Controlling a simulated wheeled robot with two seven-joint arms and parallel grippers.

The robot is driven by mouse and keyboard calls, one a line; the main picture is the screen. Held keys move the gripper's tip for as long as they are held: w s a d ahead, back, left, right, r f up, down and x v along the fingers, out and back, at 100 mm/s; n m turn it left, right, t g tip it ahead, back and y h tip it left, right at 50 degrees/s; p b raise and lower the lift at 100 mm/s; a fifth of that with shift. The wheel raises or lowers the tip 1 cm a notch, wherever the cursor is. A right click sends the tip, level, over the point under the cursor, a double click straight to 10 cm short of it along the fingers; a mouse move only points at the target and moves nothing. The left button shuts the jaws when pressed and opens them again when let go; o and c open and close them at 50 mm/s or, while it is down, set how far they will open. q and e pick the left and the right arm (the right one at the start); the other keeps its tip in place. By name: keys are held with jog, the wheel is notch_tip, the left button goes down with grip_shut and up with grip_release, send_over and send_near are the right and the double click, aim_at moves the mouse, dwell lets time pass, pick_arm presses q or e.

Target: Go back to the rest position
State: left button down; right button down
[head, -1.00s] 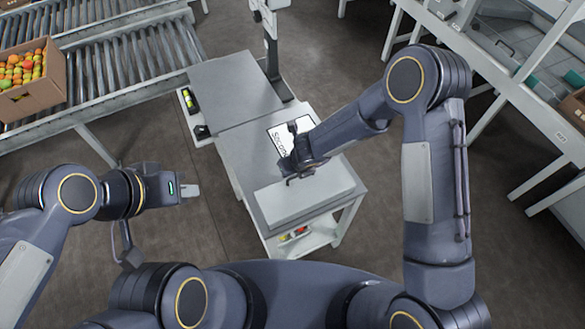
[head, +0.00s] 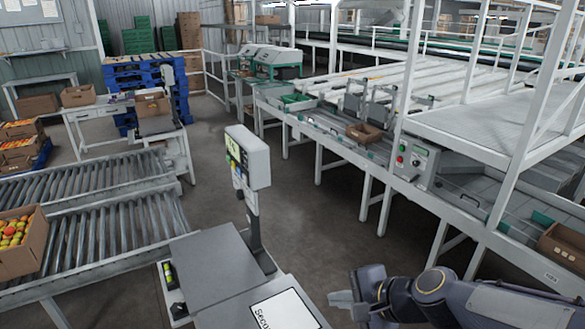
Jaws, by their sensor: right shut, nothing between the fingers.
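My right gripper (head: 342,300) shows at the bottom of the head view, right of the middle. Its fingers point left and are shut with nothing between them. My left gripper is out of the picture.
A scale display on a post (head: 247,158) rises behind the table. A long sorting line (head: 330,150) runs along the right. The floor (head: 320,225) between is clear.

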jog(key=s+d+n+h, duration=0.2)
jog(key=s+d+n, duration=0.3)
jog(key=s, duration=0.4)
jog(key=s+d+n+g+h, duration=0.1)
jog(key=s+d+n, duration=0.4)
jog(key=s, duration=0.4)
jog(key=shift+d+f+n+h, duration=0.4)
jog(key=shift+d+f, duration=0.05)
jog(key=shift+d, duration=0.25)
